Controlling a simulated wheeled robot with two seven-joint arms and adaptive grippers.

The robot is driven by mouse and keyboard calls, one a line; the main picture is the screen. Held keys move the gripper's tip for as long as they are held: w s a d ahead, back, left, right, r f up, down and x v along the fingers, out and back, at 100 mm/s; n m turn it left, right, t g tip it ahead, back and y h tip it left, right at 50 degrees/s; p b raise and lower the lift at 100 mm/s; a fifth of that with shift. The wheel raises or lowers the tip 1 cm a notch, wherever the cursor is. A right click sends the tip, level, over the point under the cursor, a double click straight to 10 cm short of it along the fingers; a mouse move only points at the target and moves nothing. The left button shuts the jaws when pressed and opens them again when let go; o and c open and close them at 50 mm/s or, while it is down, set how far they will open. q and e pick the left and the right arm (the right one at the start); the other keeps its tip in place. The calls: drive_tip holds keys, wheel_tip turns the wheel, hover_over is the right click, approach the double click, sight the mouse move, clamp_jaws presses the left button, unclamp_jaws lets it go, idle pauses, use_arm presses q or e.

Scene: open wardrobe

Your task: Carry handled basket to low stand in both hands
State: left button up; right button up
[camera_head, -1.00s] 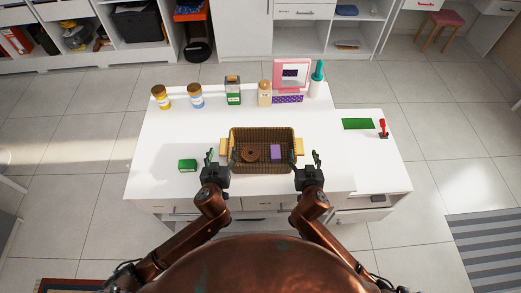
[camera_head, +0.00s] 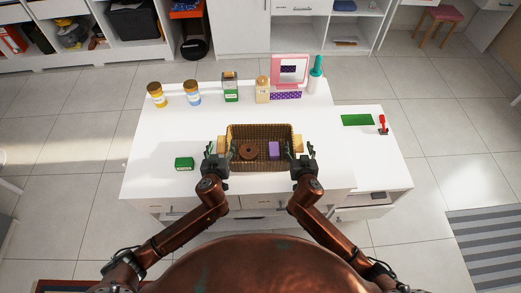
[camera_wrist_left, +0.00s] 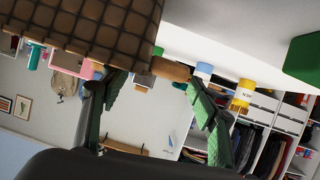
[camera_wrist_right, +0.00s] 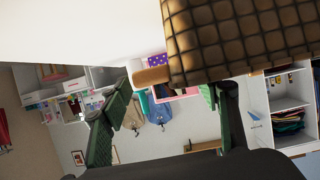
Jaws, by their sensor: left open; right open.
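The brown woven basket (camera_head: 260,166) stands on the white table (camera_head: 180,135) and holds a brown ring (camera_head: 248,151) and a purple block (camera_head: 274,150). My left gripper (camera_head: 216,149) is open at the basket's left handle; in the left wrist view this handle (camera_wrist_left: 171,69) shows between the spread green fingertips. My right gripper (camera_head: 301,150) is open at the right handle; in the right wrist view that handle (camera_wrist_right: 151,76) shows between the fingertips. I cannot tell whether the fingers touch the handles. A white side surface (camera_head: 375,155), possibly the low stand, adjoins the table's right side.
A green box (camera_head: 184,163) lies left of the basket. Several jars, a pink-framed mirror (camera_head: 290,70) and a teal-topped bottle (camera_head: 315,78) line the back edge. The side surface bears a green mat (camera_head: 357,119) and a red-handled item (camera_head: 383,124); its front is clear.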

use_arm(q)
drive_tip(key=shift+x, duration=1.5)
use_arm(e)
drive_tip(key=shift+x, duration=1.5)
use_arm(q)
drive_tip(key=shift+c, duration=0.6)
use_arm(e)
drive_tip(key=shift+c, duration=0.7)
use_arm(q)
clamp_jaws()
use_arm(e)
drive_tip(key=shift+r, duration=0.1)
clamp_jaws()
